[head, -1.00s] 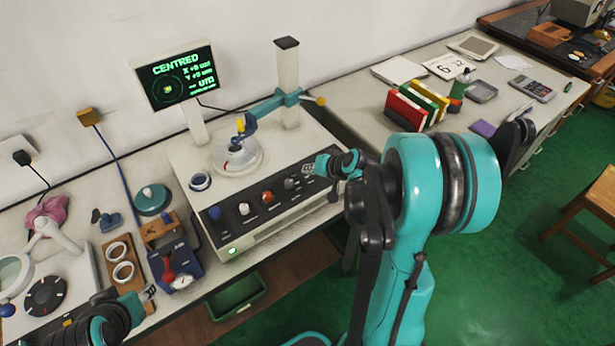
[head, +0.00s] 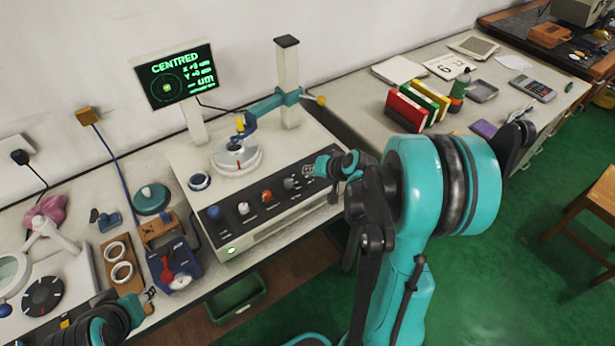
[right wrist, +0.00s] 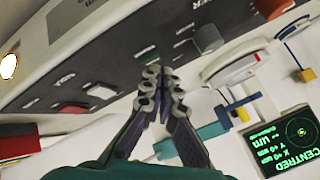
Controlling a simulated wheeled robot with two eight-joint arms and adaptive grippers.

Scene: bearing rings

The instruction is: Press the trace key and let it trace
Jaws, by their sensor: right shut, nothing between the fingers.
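The roundness tester (head: 270,225) stands on the bench, with a row of knobs and keys along its dark front panel. My right gripper (head: 325,165) is shut and empty, at the panel's right end. In the right wrist view its fingertips (right wrist: 162,78) are close to a small green key (right wrist: 148,53); I cannot tell whether they touch it. The key's label is unreadable. A ring sits on the turntable (head: 238,162) under the stylus arm (head: 268,104). The screen (head: 176,78) reads CENTRED. My left gripper (head: 148,294) is at the lower left, its jaws unclear.
Red (right wrist: 72,108) and white (right wrist: 101,92) keys lie beside the green one. A dark ring (head: 200,180) lies on the tester's left top. Two pale rings are on a brown board (head: 130,282). Coloured binders (head: 415,108) stand on the right bench.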

